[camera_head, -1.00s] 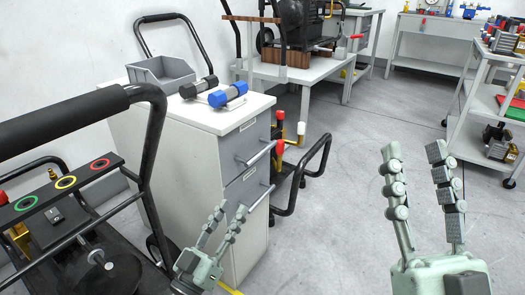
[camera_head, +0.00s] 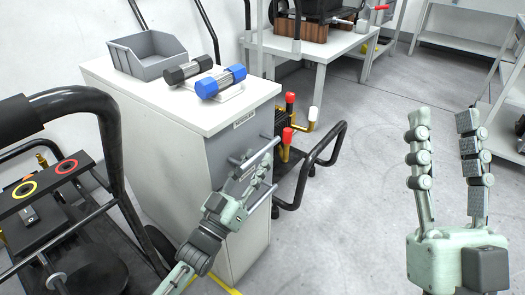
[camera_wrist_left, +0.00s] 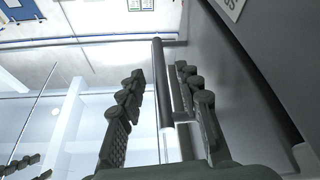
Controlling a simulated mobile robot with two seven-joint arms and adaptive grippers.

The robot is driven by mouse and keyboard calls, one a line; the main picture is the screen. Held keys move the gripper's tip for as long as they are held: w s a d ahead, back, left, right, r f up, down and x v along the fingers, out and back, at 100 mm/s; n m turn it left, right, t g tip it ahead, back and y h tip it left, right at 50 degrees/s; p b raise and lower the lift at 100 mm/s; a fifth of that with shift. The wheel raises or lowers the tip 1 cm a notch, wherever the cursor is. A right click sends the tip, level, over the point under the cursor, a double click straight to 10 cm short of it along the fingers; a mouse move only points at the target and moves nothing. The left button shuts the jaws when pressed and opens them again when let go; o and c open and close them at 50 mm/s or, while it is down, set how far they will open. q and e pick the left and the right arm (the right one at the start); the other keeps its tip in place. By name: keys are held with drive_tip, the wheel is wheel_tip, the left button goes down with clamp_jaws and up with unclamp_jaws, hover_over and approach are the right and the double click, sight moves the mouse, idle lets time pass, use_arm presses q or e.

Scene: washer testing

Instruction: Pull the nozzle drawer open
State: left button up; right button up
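A white cabinet (camera_head: 165,110) with grey drawer fronts stands left of centre in the head view. Its upper drawer (camera_head: 222,150) looks closed and has a bar handle (camera_head: 268,148) and a small label I cannot read in full. My left gripper (camera_head: 253,168) is at this handle, with its fingers apart. In the left wrist view the handle bar (camera_wrist_left: 160,85) runs between the two fingers, close to the right finger and with a gap to the left one. My right gripper (camera_head: 444,118) is open and empty, in the air at the right.
A grey bin (camera_head: 152,58), a black cylinder (camera_head: 188,70) and a blue cylinder (camera_head: 220,82) are on the cabinet top. A black-framed cart (camera_head: 85,190) stands close at the left. A bent black rail (camera_head: 325,165) is right of the cabinet. The floor (camera_head: 345,220) there is clear.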

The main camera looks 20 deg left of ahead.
sight(262, 150)
use_arm(q)
drive_tip(key=shift+x, duration=1.6)
drive_tip(key=shift+c, duration=0.4)
clamp_jaws()
